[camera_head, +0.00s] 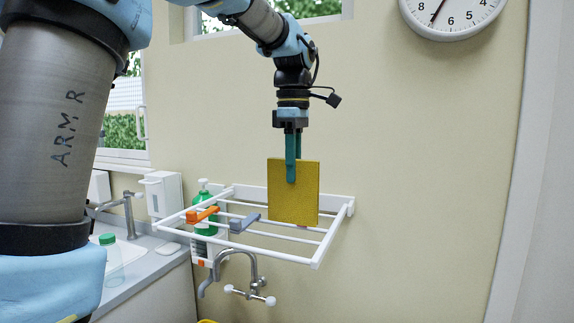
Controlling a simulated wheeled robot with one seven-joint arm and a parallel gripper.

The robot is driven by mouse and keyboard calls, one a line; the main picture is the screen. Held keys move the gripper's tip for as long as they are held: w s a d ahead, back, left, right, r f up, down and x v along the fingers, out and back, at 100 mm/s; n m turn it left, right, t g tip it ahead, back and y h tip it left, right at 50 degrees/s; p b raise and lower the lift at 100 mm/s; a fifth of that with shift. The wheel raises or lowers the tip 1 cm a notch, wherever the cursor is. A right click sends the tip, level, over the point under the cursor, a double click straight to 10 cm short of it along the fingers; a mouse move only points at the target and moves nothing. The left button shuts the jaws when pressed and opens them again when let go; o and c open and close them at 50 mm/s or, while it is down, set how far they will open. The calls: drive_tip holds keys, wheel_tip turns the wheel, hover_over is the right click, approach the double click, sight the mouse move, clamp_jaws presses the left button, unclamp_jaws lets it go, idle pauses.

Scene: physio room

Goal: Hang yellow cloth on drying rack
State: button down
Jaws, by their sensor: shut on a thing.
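The yellow cloth (305,198) looks like a flat, stiff square and hangs upright from my gripper (291,175). My gripper points straight down, and its teal fingers are shut on the cloth's upper part. The white drying rack (288,257) is fixed to the wall and sticks out with several parallel bars. The cloth is over the right half of the rack, with its lower edge at about the height of the bars. I cannot tell whether it touches a bar. The cloth hides part of the rack's back rail.
An orange clip-like item (201,214) and a grey-blue one (244,222) sit on the rack's left bars. A tap (252,272) is below the rack. A sink counter (150,262) with a clear bottle (111,262) is at left.

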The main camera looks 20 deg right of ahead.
sight(294, 202)
drive_tip(key=shift+f+b, duration=6)
drive_tip(key=shift+f, duration=0.25)
drive_tip(key=shift+f+b, duration=1)
drive_tip(key=shift+f, duration=1.05)
drive_tip(key=c, duration=0.7)
unclamp_jaws()
drive_tip(key=shift+r, duration=0.15)
wheel_tip(294, 202, up, 9)
drive_tip(key=p, duration=0.9)
